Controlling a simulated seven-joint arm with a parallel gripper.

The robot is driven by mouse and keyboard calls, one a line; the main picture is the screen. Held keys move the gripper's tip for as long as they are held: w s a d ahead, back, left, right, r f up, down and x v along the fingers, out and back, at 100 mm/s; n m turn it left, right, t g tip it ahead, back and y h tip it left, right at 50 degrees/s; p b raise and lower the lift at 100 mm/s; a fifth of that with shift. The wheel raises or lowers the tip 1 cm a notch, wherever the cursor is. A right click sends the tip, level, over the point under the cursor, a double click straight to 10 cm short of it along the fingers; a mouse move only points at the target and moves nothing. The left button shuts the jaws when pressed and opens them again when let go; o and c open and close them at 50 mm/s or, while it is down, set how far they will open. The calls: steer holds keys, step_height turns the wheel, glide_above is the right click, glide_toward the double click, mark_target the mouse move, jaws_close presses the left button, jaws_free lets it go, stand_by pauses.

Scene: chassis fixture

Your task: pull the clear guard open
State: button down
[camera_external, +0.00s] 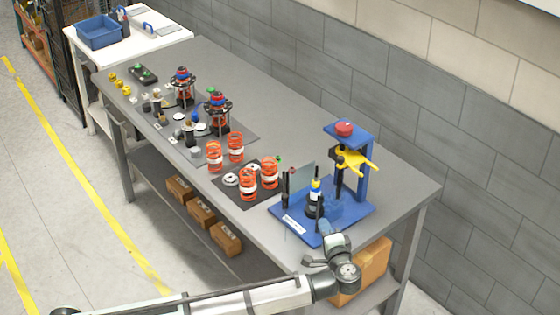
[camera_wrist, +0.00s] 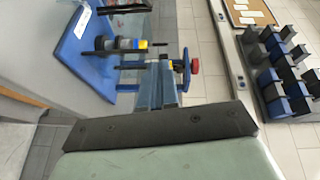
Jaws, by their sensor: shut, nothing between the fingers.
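The clear guard (camera_external: 301,178) is a thin see-through panel on the left side of the blue fixture (camera_external: 358,210), in the external view. Its exact edges are hard to make out. The fixture has a blue post with a red knob (camera_external: 344,129) and a yellow lever (camera_external: 356,161). My gripper (camera_external: 323,225) is shut and empty, low at the fixture's front edge. In the wrist view its fingers (camera_wrist: 157,66) are together near the fixture; contact with the guard cannot be told.
Orange springs (camera_external: 248,184) stand on a dark mat left of the fixture. More parts line the grey bench (camera_external: 292,123) further back. A cardboard box (camera_external: 366,270) sits below the bench's right end. A block wall runs behind the bench.

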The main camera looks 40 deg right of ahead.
steer(key=a+y, duration=0.1)
steer(key=a, duration=0.1)
glide_toward(287, 199)
steer(key=w+d, duration=0.4)
steer(key=shift+w+a+f+t, duration=0.1)
steer(key=shift+w+f+t, duration=0.1)
steer(key=shift+w, duration=0.25)
steer(key=shift+w+a+f+t, duration=0.1)
steer(key=shift+w+f, duration=0.1)
steer(key=shift+w, duration=0.25)
steer(key=shift+w+a+m+h, duration=0.3)
steer(key=shift+a+m, duration=0.1)
steer(key=shift+a, duration=0.1)
steer(key=shift+a, duration=0.1)
